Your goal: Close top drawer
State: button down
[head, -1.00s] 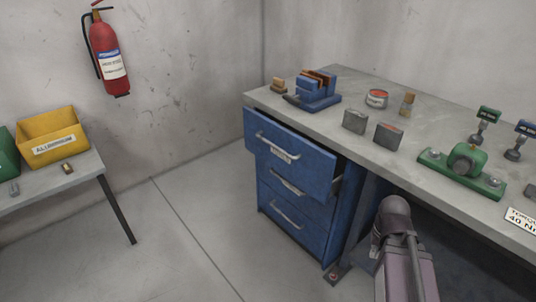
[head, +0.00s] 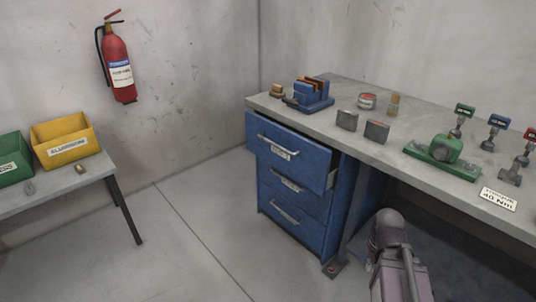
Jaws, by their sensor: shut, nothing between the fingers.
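The top drawer (head: 293,153) is the uppermost of three blue drawers in the cabinet (head: 340,215) under the workbench. It stands partly pulled out, with its front ahead of the lower drawers and part of its side showing at the right. Its silver bar handle (head: 278,146) runs across the front above a small label. The middle drawer (head: 288,187) and bottom drawer (head: 288,216) look shut. Part of my arm shows at the lower right, right of the cabinet and apart from the drawer in the picture. My gripper is not in view.
A side table with a yellow bin (head: 66,140) stands at left. The floor (head: 190,245) before the drawers is clear.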

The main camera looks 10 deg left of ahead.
aim_at(314, 165)
jog(key=u, duration=0.85)
jog(key=i, duration=1)
jog(key=z, duration=1.25)
